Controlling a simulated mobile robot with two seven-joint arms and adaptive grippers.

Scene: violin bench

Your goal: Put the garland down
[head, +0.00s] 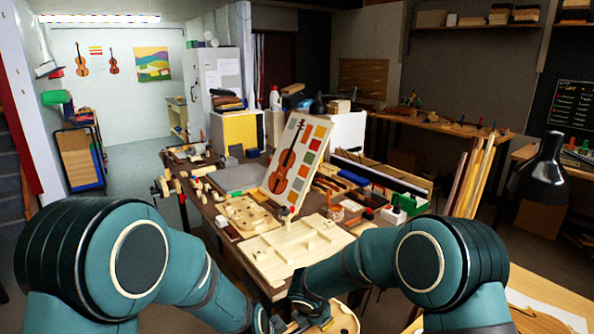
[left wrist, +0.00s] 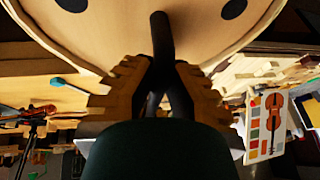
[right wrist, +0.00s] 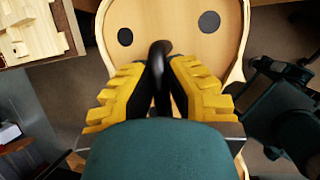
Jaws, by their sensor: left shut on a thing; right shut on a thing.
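I see no garland in any view. A pale wooden, round-edged piece (head: 345,321) shows at the bottom edge of the head view, partly hidden by my arms. It fills the top of the left wrist view (left wrist: 112,35) and shows dark round spots in the right wrist view (right wrist: 200,48). My left gripper (left wrist: 161,72) is shut on a black bar-like handle at this piece. My right gripper (right wrist: 160,66) is shut on a similar black curved handle. The piece is apart from the bench top, on the near side of it. Its full outline is hidden.
The cluttered bench holds a pale board with blocks (head: 292,250), a smaller wooden board (head: 246,214), an upright violin picture panel (head: 297,160) and tools. A grey mat (head: 238,178) looks mostly bare. A black lamp (head: 545,165) stands at the right.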

